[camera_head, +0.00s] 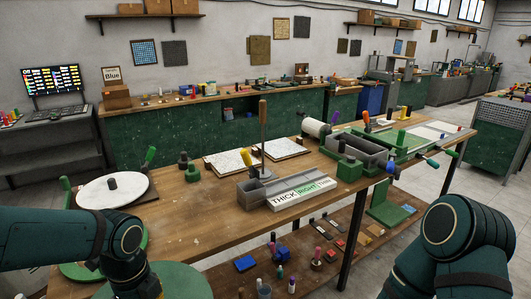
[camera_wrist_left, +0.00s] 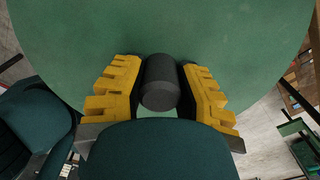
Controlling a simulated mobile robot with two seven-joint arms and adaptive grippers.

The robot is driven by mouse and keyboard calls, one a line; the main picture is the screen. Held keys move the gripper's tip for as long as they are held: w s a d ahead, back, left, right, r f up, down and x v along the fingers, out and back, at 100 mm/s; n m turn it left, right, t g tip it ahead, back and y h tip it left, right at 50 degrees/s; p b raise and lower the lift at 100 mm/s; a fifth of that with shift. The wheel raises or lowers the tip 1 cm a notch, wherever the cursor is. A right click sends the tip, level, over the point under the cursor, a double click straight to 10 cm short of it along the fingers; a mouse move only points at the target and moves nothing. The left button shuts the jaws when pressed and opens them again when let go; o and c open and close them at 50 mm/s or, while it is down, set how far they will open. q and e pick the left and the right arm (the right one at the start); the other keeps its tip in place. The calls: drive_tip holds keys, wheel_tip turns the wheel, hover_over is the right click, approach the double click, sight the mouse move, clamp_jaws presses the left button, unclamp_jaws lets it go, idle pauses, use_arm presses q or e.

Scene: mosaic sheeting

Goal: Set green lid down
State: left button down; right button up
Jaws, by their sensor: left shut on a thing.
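The green lid is a large flat round disc with a dark cylindrical knob. In the left wrist view the lid (camera_wrist_left: 160,30) fills most of the picture, and my left gripper (camera_wrist_left: 160,84) has its yellow fingers shut on either side of the knob (camera_wrist_left: 160,82). In the head view part of the lid (camera_head: 185,281) shows at the bottom, beyond the front edge of the bench, with my left arm over it. The height of the lid over what lies below is hard to tell. My right gripper is out of view; only its arm shows at bottom right.
A white disc with a dark knob (camera_head: 112,189) lies on the bench's left end, near a green rounded piece (camera_head: 75,270). White tiles (camera_head: 240,160), a grey tray with a sign (camera_head: 302,190) and tools stand further right. Bare wood (camera_head: 205,215) lies between.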

use_arm(q)
drive_tip(key=shift+s+d+f+n, duration=0.1)
drive_tip(key=shift+s+f+n, duration=0.1)
drive_tip(key=shift+s+n, duration=0.15)
drive_tip(key=shift+w+f+n, duration=0.25)
drive_tip(key=shift+w+n, duration=0.05)
drive_tip(key=shift+n, duration=0.25)
drive_tip(key=shift+w+d+f+n, duration=0.25)
drive_tip(key=shift+w+f+n, duration=0.8)
drive_tip(key=shift+n, duration=0.15)
drive_tip(key=shift+d+f+n, duration=0.15)
drive_tip(key=shift+f+n, duration=0.15)
drive_tip(key=shift+n, duration=0.4)
drive_tip(key=w+d+f+n, duration=0.1)
drive_tip(key=d+f+n, duration=0.1)
drive_tip(key=f+n, duration=0.3)
drive_tip(key=w+d+f+n, duration=0.2)
drive_tip(key=f+n, duration=0.4)
drive_tip(key=n, duration=0.6)
drive_tip(key=shift+w+d+f, duration=0.2)
drive_tip(key=shift+d, duration=0.25)
